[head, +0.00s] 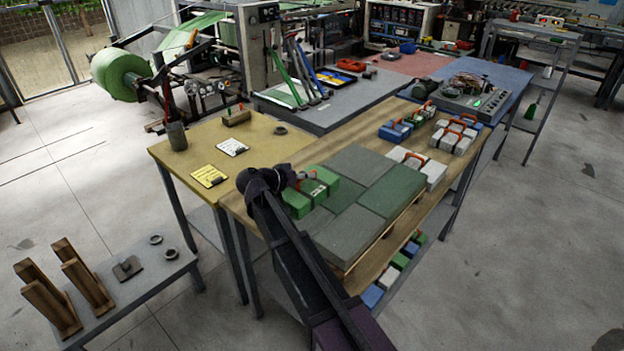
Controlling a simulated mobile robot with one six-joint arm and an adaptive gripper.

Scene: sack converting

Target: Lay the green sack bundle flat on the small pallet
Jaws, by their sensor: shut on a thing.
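The green sack bundle (314,190) is bright green, with several block-like parts and a red strap. My gripper (296,180) is shut on it, at the bundle's far left side. My dark wrist and arm cover part of the bundle. The bundle looks roughly level. It is at the left corner of the small pallet (383,238), whose pale wooden edge shows along the right side. Large flat grey-green slabs cover the pallet top. I cannot tell whether the bundle touches the slabs or hangs just above them.
The pallet is on a wooden table (440,188). White bundles (424,167) and blue bundles (396,130) with red straps are behind it. A yellow-topped table (195,140) with papers and a dark cup adjoins on the left. Several small blocks (373,296) lie on the lower shelf.

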